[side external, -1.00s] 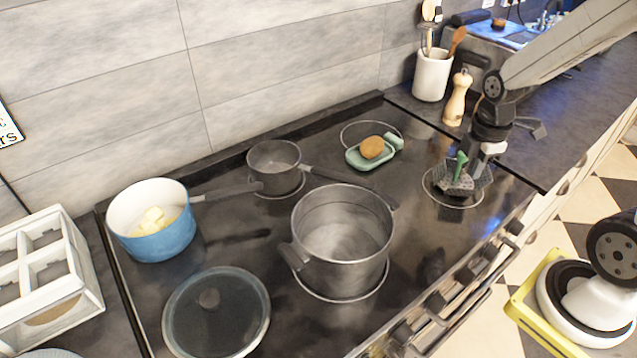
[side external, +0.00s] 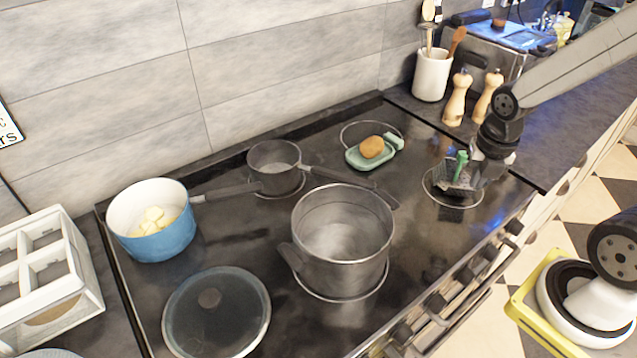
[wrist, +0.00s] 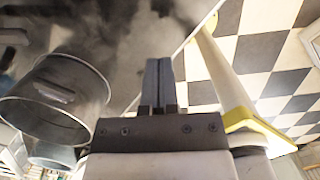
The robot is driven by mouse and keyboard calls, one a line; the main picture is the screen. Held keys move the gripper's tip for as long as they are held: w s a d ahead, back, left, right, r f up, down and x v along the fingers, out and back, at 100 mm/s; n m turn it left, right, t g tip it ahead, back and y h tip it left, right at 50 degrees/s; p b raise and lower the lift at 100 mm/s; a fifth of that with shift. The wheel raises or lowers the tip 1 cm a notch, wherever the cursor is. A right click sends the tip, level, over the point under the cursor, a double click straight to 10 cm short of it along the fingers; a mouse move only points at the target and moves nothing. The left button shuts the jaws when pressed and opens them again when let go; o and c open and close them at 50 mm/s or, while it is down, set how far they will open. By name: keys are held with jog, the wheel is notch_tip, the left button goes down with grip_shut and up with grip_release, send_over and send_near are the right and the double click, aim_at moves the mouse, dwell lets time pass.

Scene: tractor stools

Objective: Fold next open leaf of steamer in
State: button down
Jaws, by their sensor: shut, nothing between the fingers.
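The steamer (side external: 450,180) is a small grey perforated basket with a green upright post in its middle. It sits on the right burner ring in the side view. Its left part shows, with grey perforated leaf surface near the post. My gripper (side external: 480,182) is shut and empty, pointing down at the steamer's right side and hiding the leaves there. I cannot tell whether it touches a leaf. In the wrist view the shut fingers (wrist: 158,84) show side by side, and I cannot make out the steamer there.
A large steel pot (side external: 343,240) stands left of the steamer, with a small saucepan (side external: 275,168) behind it. A green dish (side external: 370,158) holding a brown item is at the back. Two mills (side external: 457,98) and a utensil crock (side external: 432,75) stand behind my gripper.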

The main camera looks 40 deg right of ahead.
aim_at(461, 189)
jog(key=shift+f, duration=0.25)
jog(key=shift+w+d+f, duration=0.15)
jog(key=shift+f, duration=1.45)
jog(key=shift+w+d+f, duration=0.1)
jog(key=shift+d+f, duration=0.05)
jog(key=shift+f, duration=1.4)
jog(key=shift+w+d+f, duration=0.15)
jog(key=shift+f, duration=1.45)
jog(key=shift+w+d+r, duration=0.5)
jog(key=shift+w+d, duration=0.1)
jog(key=shift+d, duration=0.1)
jog(key=shift+w+d+r, duration=0.45)
jog(key=shift+w+d, duration=0.15)
jog(key=shift+d, duration=0.05)
jog(key=shift+w+d+r, duration=0.3)
jog(key=shift+w+d, duration=0.05)
jog(key=shift+d, duration=0.05)
jog(key=shift+w+d+r, duration=0.35)
jog(key=shift+w+d, duration=0.75)
jog(key=shift+d, duration=0.1)
jog(key=shift+r, duration=0.15)
jog(key=shift+r, duration=0.6)
